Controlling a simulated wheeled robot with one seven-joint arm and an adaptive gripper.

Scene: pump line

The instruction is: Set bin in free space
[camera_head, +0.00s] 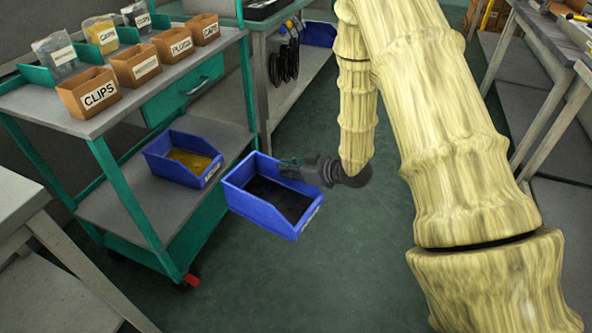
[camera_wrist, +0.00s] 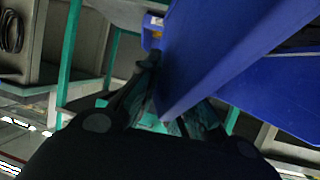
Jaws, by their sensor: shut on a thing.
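A blue bin (camera_head: 262,207) with dark contents is held in the air, to the right of the green cart. My gripper (camera_head: 301,168) is shut on this bin's right-hand wall. In the wrist view the bin (camera_wrist: 225,45) fills the upper right, and its wall passes between the fingers of my gripper (camera_wrist: 170,112). A second blue bin (camera_head: 163,161) with yellow contents stands on the cart's lower shelf (camera_head: 122,205), to the left of the held bin. The grey shelf has bare room left of and in front of that bin.
The cart's top (camera_head: 60,118) carries several labelled boxes, including a brown CLIPS box (camera_head: 88,94), and clear bags. A green upright post (camera_head: 124,192) stands at the shelf's near side. A grey bench (camera_head: 22,200) is at the left. Open floor (camera_head: 330,275) lies below the held bin.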

